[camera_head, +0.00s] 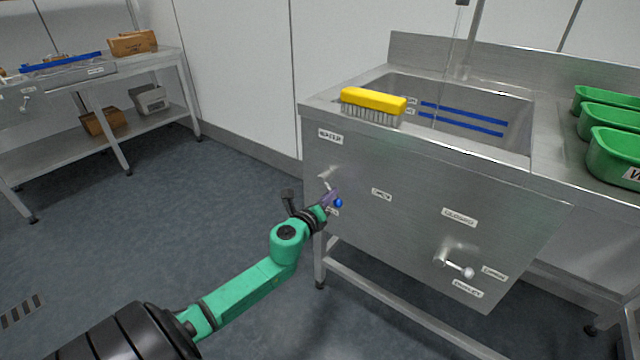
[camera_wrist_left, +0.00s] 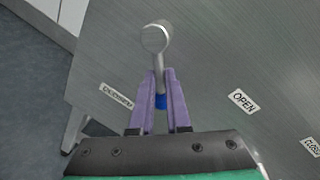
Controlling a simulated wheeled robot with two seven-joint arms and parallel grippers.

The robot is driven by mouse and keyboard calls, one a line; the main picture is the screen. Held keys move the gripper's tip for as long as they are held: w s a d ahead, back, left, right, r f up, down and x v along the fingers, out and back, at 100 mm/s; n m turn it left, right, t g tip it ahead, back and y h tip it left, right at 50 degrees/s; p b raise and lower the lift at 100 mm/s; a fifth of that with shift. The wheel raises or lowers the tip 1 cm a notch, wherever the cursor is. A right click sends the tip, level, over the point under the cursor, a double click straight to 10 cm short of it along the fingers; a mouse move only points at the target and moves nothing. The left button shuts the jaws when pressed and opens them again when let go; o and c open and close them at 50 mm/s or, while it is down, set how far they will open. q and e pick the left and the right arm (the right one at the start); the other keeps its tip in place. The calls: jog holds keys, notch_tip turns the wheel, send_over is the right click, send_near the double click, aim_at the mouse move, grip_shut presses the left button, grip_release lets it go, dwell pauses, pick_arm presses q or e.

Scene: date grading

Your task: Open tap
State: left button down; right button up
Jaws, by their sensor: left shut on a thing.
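The water tap lever (camera_wrist_left: 156,62) sticks out of the steel front of the sink unit (camera_head: 375,165), below a label reading WATER (camera_head: 330,137). Its blue knob (camera_head: 338,203) shows at my left gripper (camera_head: 330,199). In the left wrist view my left gripper (camera_wrist_left: 160,88) has its purple fingers shut on the lever, with the blue knob (camera_wrist_left: 161,101) between them. A label reading OPEN (camera_wrist_left: 243,101) is to the right of the lever and another label (camera_wrist_left: 116,96) is to its left. A thin clear streak shows above the basin. My right gripper is not in view.
A second lever with a pale knob (camera_head: 455,263) is lower right on the same front. A yellow brush (camera_head: 373,104) lies on the basin's front rim. Green bins (camera_head: 612,158) stand at the right. The floor (camera_head: 200,200) left of the sink is clear up to a steel table (camera_head: 150,130).

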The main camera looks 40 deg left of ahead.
pick_arm(q)
jog(key=r+n+p, duration=0.1)
jog(key=d+n+p, duration=0.1)
jog(key=n+p, duration=0.1)
jog(key=shift+r+g+h, duration=0.3)
jog(key=shift+r+h, duration=0.05)
jog(key=shift+h, duration=0.05)
jog(key=shift+d+r+n+h+p, duration=0.15)
jog(key=shift+r+n+p, duration=0.1)
jog(key=shift+n+p, duration=0.35)
jog(key=shift+d+r+n+h+p, duration=0.15)
jog(key=shift+r+n+p, duration=0.1)
jog(key=shift+n+p, duration=0.35)
jog(key=shift+a+r+n+p, duration=0.1)
jog(key=shift+r+n+p, duration=0.05)
jog(key=shift+n+p, duration=0.15)
jog(key=shift+r+n+h+p, duration=0.35)
jog(key=shift+n+h+p, duration=0.25)
jog(key=shift+n+p, duration=0.5)
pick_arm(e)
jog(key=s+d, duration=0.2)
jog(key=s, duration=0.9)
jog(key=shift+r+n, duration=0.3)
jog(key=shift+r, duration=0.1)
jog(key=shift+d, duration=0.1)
pick_arm(q)
jog(key=c, duration=0.9)
grip_release()
jog(key=shift+s, duration=0.1)
